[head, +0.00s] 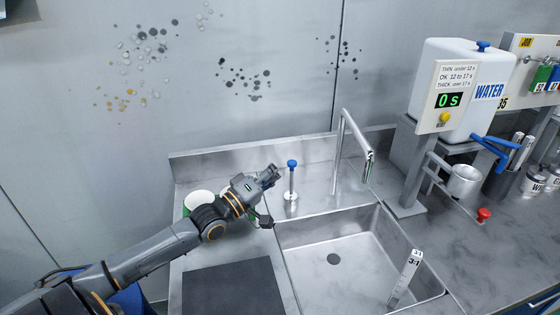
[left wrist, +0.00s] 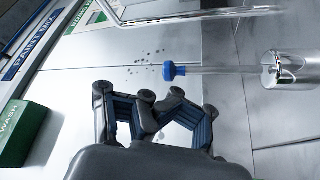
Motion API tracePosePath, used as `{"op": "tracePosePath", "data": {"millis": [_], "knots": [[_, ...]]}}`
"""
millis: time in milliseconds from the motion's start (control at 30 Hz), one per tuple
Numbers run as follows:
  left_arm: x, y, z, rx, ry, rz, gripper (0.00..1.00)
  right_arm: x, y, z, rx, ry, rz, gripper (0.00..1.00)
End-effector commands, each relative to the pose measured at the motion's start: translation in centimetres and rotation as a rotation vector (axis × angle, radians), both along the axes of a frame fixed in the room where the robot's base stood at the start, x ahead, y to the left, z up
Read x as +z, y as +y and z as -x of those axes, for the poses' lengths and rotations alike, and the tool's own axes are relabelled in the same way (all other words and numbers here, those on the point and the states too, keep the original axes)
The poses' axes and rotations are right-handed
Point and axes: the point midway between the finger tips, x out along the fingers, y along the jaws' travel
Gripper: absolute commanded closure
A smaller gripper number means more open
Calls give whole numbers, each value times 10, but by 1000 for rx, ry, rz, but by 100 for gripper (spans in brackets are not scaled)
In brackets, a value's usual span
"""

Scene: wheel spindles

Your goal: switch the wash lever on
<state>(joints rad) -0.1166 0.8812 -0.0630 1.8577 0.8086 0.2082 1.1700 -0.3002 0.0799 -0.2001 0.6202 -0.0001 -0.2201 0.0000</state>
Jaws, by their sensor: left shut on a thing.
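The wash lever (head: 292,178) is a thin upright metal rod with a blue knob, standing behind the sink on a round base. It also shows in the left wrist view, lying sideways, with its blue knob (left wrist: 170,70) just past my fingertips. My left gripper (head: 271,174) is close to the left of the lever's knob in the head view. In the left wrist view my left gripper (left wrist: 160,96) has its fingertips drawn close together. What is between them cannot be made out; a gap shows between fingertips and knob. My right gripper is not in view.
A bent metal faucet (head: 350,145) stands right of the lever, over a steel sink (head: 330,225). White and green cups (head: 199,199) are left of my gripper. A water tank (head: 458,85) with a timer stands at right. A green WASH block (left wrist: 21,132) shows at left.

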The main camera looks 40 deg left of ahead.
Motion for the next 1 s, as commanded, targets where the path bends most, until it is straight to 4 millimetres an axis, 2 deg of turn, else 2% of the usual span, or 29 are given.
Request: {"op": "tracePosePath", "data": {"millis": [833,1000], "knots": [[0,0,0,0,0,0,100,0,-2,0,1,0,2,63],[-4,2,8,0,5,0,100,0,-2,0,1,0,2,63]]}}
